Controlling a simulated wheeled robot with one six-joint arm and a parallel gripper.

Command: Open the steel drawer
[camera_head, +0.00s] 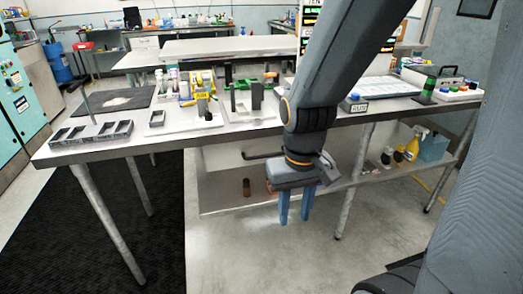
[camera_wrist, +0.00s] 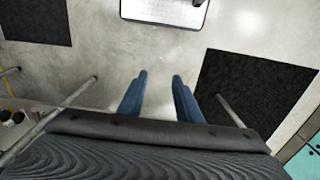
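My gripper (camera_head: 295,208) hangs in front of the workbench, below the level of its top, with its two blue fingers pointing down. The fingers also show in the wrist view (camera_wrist: 159,76), parted with only floor between them, so the gripper is open and empty. Behind my gripper, under the bench top, a dark bar like a handle (camera_head: 262,155) sticks out in front of a pale grey surface (camera_head: 225,155). This may be the steel drawer's front, but I cannot tell its edges. My wrist and forearm hide part of this area.
The workbench (camera_head: 215,135) carries a grey compartment tray (camera_head: 92,132), yellow and green fixtures and a marked bin. Its lower shelf (camera_head: 230,198) holds spray bottles (camera_head: 412,148) at right. Slanted metal legs (camera_head: 355,185) stand nearby. The floor in front is clear, with a black mat (camera_head: 100,230) at left.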

